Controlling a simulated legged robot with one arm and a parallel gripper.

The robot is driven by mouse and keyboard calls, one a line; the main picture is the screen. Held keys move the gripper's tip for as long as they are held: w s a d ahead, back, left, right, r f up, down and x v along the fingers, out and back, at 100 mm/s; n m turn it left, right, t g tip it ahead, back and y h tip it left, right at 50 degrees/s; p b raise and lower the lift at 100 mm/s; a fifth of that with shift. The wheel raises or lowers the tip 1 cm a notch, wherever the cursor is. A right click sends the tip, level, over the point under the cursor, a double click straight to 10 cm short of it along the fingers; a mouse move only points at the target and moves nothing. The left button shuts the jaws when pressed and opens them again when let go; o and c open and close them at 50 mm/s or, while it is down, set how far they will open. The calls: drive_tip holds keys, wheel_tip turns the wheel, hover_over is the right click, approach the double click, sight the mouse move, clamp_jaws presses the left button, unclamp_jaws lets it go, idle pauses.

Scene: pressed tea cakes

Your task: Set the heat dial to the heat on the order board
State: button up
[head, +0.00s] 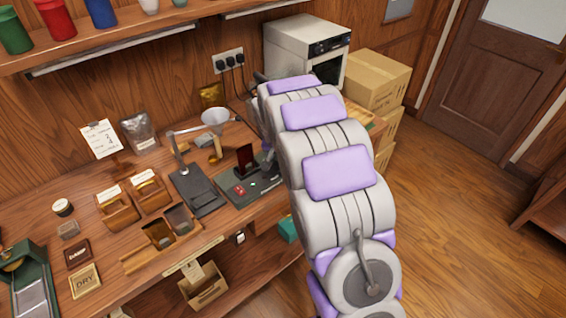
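The order board (101,139) is a white sheet on a small stand at the back left of the bench; its handwriting is too small to read surely. A dark machine (262,189) with an upright dark red plate sits on the bench right of centre. It has a red part (239,190) and a small green light (253,184). I cannot make out a heat dial or its setting; my arm covers the machine's right side. My gripper (268,162) is a small dark shape at the machine's right edge, mostly hidden by my arm. Its fingers cannot be made out.
A scale-like black stand (197,190) with a funnel (214,116) above is left of the machine. Wooden bins (118,209) and a green device (33,280) lie farther left. A white oven (305,47) and cardboard boxes (375,79) stand behind my arm. The floor at right is clear.

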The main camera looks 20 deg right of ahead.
drive_tip(key=shift+b+x, duration=0.35)
drive_tip(key=shift+x, duration=2.05)
drive_tip(key=c, duration=1)
